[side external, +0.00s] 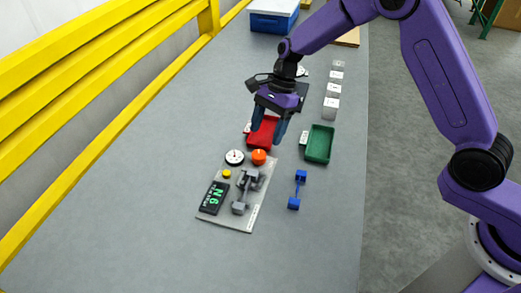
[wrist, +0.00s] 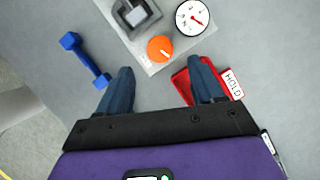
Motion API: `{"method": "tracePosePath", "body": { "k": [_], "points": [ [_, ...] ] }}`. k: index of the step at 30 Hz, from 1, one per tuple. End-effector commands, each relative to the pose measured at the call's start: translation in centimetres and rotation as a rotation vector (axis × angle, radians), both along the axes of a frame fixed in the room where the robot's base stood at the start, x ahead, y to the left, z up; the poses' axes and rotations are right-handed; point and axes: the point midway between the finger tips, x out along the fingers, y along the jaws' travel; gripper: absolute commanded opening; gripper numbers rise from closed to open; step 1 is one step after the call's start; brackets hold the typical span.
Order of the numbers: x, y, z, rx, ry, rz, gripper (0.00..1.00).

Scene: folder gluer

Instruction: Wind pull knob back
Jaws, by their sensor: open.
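An orange round knob (side external: 259,157) with a white pointer line sits at the far end of a grey fixture plate (side external: 251,219); the knob also shows in the wrist view (wrist: 160,48). Beside it is a white dial (side external: 234,157) with a red needle, also in the wrist view (wrist: 194,17). A grey clamp-like fixture (side external: 246,189) and a black display (side external: 214,197) with green characters are on the plate. My gripper (side external: 268,138) is open and empty above the table, over the red tray's area. In the wrist view the knob lies just beyond the fingertips (wrist: 162,68), apart from them.
A red tray (side external: 264,132) labelled HOLD is partly behind my fingers. A green tray (side external: 319,143) and a blue dumbbell-shaped part (side external: 297,190) lie to the right. White blocks (side external: 331,108) and a blue crate (side external: 273,18) are farther back. The near table is clear.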

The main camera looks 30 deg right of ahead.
Motion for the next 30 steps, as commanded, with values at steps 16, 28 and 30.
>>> {"method": "tracePosePath", "body": {
  "k": [16,28,30],
  "points": [
    [-0.9,2.5,-6.2,-0.001,-0.001,0.001,0.67],
    [-0.9,2.5,-6.4,-0.001,-0.001,0.001,0.31],
    [-0.9,2.5,-6.4,-0.001,-0.001,0.001,0.11]
  ]
}}
